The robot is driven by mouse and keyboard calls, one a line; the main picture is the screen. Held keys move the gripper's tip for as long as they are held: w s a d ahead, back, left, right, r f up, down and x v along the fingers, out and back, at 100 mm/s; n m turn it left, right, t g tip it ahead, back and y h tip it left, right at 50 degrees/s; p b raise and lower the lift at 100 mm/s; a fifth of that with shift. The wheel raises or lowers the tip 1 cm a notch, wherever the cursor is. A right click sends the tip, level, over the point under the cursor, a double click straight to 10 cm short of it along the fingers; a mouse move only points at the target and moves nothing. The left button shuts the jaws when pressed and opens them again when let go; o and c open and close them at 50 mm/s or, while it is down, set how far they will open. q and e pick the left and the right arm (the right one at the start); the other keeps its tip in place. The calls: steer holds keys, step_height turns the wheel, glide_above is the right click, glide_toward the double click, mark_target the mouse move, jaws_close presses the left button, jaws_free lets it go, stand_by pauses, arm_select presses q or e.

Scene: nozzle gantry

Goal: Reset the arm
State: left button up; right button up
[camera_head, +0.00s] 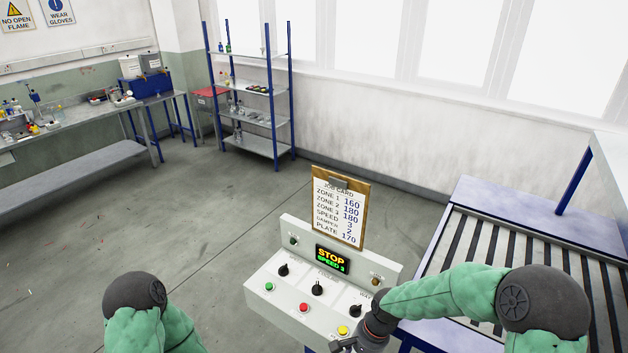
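My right arm comes in from the right in a green sleeve with dark joints. Its gripper (343,346) is at the bottom edge, just in front of the lower right part of the white control panel (261,290). The fingers are small and partly cut off, so I cannot tell whether they are open or shut, or whether they touch the panel. My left arm shows only as a green sleeve and dark joint at the lower left. Its gripper is out of view.
A slatted conveyor (470,250) is at right.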

steer(key=s+f+n+y, duration=0.1)
steer(key=s+f+n, duration=0.3)
steer(key=s+f, duration=1.35)
step_height(320, 180, down, 14)
steer(key=w+a+n+t+b, duration=0.1)
steer(key=w+b, duration=0.1)
steer(key=b, duration=1.3)
steer(key=shift+w+a, duration=0.15)
steer(key=shift+w, duration=0.2)
